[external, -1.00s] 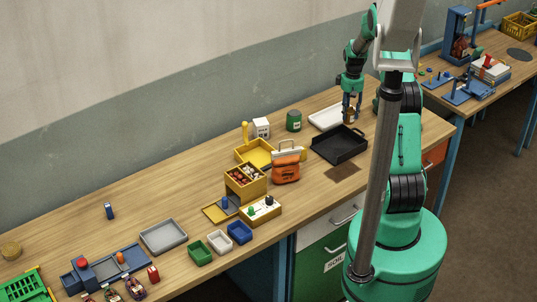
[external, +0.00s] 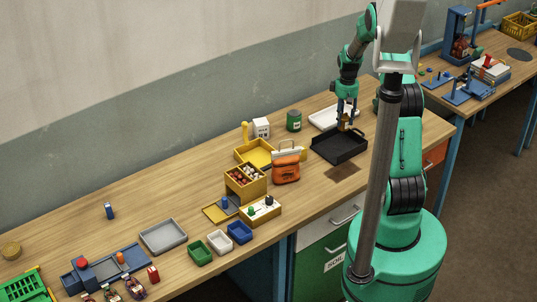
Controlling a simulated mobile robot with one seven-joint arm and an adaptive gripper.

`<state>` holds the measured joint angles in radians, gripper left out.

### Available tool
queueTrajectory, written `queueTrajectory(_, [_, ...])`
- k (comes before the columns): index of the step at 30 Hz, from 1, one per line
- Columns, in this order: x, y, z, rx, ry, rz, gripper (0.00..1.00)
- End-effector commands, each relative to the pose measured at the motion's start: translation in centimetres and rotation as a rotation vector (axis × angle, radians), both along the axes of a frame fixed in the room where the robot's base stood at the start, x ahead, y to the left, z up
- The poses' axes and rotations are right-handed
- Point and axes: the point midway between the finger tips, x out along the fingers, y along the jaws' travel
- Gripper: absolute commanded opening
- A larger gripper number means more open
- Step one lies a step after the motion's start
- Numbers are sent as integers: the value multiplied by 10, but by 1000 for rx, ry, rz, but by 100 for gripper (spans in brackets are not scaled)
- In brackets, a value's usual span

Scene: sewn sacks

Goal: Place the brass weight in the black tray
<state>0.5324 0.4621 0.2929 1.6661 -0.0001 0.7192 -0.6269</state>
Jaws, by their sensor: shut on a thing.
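My gripper (external: 345,124) points down over the far side of the black tray (external: 325,151). It is shut on a small brass-coloured thing, the brass weight (external: 345,126), partly hidden by the fingers. The weight appears to be at or just above the tray's back edge; I cannot tell whether it touches the tray. The black tray lies flat on the wooden bench and looks empty otherwise.
A white tray (external: 322,117) lies behind the black tray. A green can (external: 294,121) and an orange bag (external: 286,168) stand to the left. A brown mat (external: 342,172) lies in front. Bare bench (external: 150,200) stretches left.

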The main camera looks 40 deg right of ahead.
Motion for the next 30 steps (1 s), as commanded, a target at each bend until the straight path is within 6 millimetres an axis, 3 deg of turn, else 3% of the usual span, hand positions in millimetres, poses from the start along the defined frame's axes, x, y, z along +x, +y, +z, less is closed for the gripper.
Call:
queueTrajectory(15, [0,0,-53,0,0,0,0])
queueTrajectory(30, [1,-1,-60,-1,-1,0,0])
